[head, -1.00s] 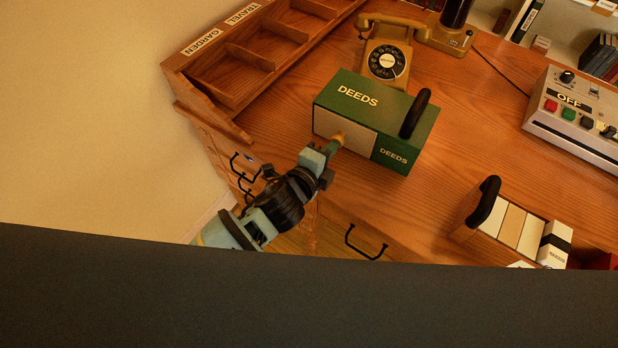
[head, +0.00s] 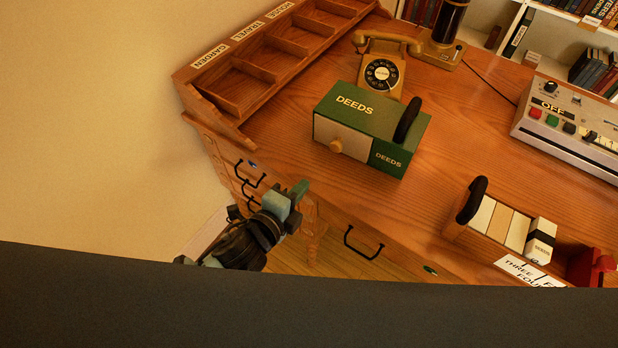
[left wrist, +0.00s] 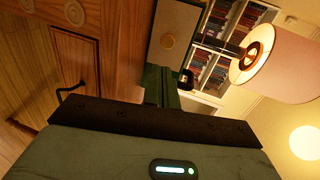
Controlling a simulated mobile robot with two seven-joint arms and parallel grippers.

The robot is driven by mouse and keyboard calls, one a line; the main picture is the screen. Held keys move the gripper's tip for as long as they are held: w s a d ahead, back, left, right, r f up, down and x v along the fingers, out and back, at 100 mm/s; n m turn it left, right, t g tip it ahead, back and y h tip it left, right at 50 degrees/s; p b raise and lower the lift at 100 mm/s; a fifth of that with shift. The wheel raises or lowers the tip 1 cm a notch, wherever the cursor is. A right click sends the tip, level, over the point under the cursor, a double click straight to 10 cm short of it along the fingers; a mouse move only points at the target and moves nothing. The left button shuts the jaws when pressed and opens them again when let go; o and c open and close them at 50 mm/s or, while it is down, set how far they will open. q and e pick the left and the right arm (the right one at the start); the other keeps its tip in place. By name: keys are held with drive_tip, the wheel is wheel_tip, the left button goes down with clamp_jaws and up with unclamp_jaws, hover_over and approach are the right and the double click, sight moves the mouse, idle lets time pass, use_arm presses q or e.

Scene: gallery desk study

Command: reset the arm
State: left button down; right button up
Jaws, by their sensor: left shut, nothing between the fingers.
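My left gripper (head: 297,192) is shut and empty in the head view. It is near the desk's front left edge, in front of the drawer fronts and apart from the green DEEDS box. In the left wrist view the shut gripper fingers (left wrist: 158,87) point toward the box front (left wrist: 172,38) with its round knob. The DEEDS box (head: 375,110) sits on the desk with a wooden knob on its pale front and a black handle at its right end. My right gripper is not in view.
The desk (head: 460,130) bears a sorting rack (head: 240,85), a telephone (head: 384,75), a control panel (head: 565,120) and a box with a black handle (head: 500,225). A black drawer handle (head: 362,245) sticks out of the desk front. A lamp (left wrist: 262,58) shows in the left wrist view.

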use_arm(q)
drive_tip(key=shift+s+a+r, duration=0.1)
drive_tip(key=shift+s+a, duration=0.15)
drive_tip(key=shift+s, duration=0.15)
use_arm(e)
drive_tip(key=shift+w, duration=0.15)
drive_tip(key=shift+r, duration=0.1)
use_arm(q)
drive_tip(key=s+a+f+n+g+y, duration=0.1)
drive_tip(key=s+a+f+n, duration=0.4)
drive_tip(key=s+n, duration=0.2)
drive_tip(key=s+a+f+n+g+y+p, duration=0.1)
drive_tip(key=s+a+f+n, duration=0.4)
drive_tip(key=s, duration=0.5)
drive_tip(key=s+a+f+n+g+y+p, duration=0.1)
drive_tip(key=s+a+f+n, duration=0.3)
drive_tip(key=s+n, duration=0.4)
drive_tip(key=shift+s+a+f+n+g+y, duration=0.3)
drive_tip(key=shift+a+f+n+g+y, duration=0.15)
drive_tip(key=shift+n+g+y, duration=0.35)
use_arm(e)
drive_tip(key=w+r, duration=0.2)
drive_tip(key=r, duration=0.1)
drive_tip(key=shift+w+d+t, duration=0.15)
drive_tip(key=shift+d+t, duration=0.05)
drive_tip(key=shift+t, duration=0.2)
